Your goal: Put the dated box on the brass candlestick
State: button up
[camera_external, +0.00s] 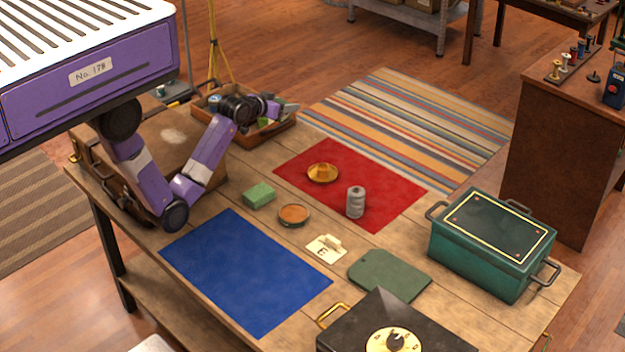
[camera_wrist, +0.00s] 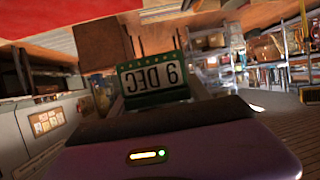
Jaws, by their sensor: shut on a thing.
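The dated box (camera_wrist: 152,78) shows in the wrist view as a green-framed block with a white face, reading "9 DEC" upside down. My gripper (camera_external: 285,110) is shut on it. In the outside view my gripper is above or beside the open wooden tray (camera_external: 284,128) at the back of the table; the box cannot be made out clearly there. The brass candlestick (camera_external: 322,174) is a low, round, dish-like piece on the red mat (camera_external: 383,208), to the right of and nearer than my gripper. Nothing is seen on top of it.
A grey spool (camera_external: 355,203) stands on the red mat near the candlestick. A green block (camera_external: 259,195), round tin (camera_external: 294,215), card (camera_external: 326,249) and green board (camera_external: 390,276) lie nearer. A green metal box (camera_external: 490,250) is at right. The blue mat (camera_external: 245,272) is bare.

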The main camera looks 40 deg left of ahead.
jog(key=w+d+r+m+h+b, duration=0.1)
jog(key=w+d+r, duration=0.15)
jog(key=d, duration=0.45)
jog(key=w+d+r+m+h, duration=0.1)
jog(key=w+d+r, duration=0.1)
jog(key=w+d, duration=0.3)
jog(key=shift+s+d+f, duration=0.15)
jog(key=shift+d+f, duration=0.05)
jog(key=shift+f, duration=3.25)
jog(key=shift+s+d+f, duration=0.15)
jog(key=shift+d+f, duration=0.05)
jog(key=shift+f, duration=3.3)
jog(key=shift+s+d+f, duration=0.15)
jog(key=shift+d+f, duration=0.05)
jog(key=shift+f, duration=3.25)
jog(key=shift+f, duration=0.2)
jog(key=o, duration=1.5)
jog(key=shift+c, duration=0.2)
jog(key=shift+r, duration=0.1)
jog(key=shift+r, duration=0.15)
jog(key=v, duration=1.2)
